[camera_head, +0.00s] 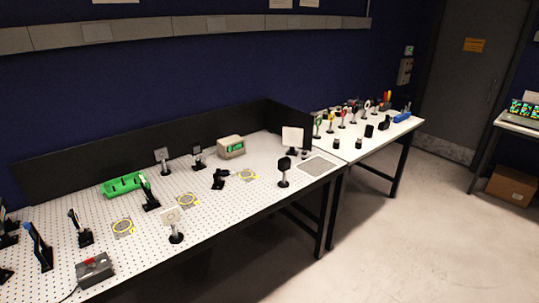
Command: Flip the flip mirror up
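A small black mount (219,179) sits low on the white perforated table (210,225), its top part tilted over. It may be the flip mirror folded down, but it is too small to be sure. Neither of my grippers shows in the head view.
A second table (343,150) adjoins right. Open floor (410,230) lies in front.

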